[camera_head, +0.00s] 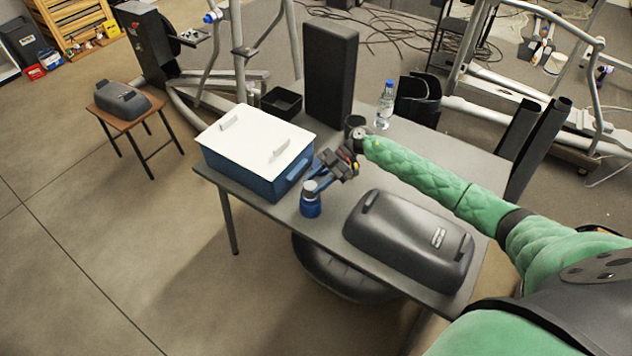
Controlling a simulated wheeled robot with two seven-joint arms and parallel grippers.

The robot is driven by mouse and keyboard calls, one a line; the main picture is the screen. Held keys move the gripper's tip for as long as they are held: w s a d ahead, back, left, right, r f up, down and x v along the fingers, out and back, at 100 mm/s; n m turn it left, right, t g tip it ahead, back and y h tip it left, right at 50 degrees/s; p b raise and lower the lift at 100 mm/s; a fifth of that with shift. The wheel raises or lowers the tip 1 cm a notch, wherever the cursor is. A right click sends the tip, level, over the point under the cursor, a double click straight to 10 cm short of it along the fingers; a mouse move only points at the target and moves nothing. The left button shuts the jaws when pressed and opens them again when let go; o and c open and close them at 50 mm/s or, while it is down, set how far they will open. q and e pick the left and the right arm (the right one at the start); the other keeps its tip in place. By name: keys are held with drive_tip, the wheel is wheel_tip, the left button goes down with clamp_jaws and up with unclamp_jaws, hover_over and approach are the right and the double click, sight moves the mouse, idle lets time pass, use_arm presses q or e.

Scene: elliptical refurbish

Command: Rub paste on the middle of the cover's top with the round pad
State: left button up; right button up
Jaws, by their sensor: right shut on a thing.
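The cover (400,226) is a dark grey rounded shell lying on the near right of the table, with a raised grip at each end and a small light label. Its top looks bare. My right gripper (328,175) is left of the cover, above the table, shut on what looks like the round pad (309,186), small and partly hidden by the fingers. The pad is at the mouth of a blue jar (311,205), likely the paste, standing at the table's front edge. I cannot tell whether pad and jar touch. My left gripper is out of view.
A blue box (240,178) with a white lid stands left of the jar on the grey table (335,230). Behind are a black tray (281,102), a tall black block (330,75), a dark cup and a water bottle (385,105). Another grey cover (122,97) lies on a small side table.

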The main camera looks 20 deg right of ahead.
wheel_tip(320, 180, up, 7)
drive_tip(key=p, duration=0.5)
idle(0.5)
idle(0.6)
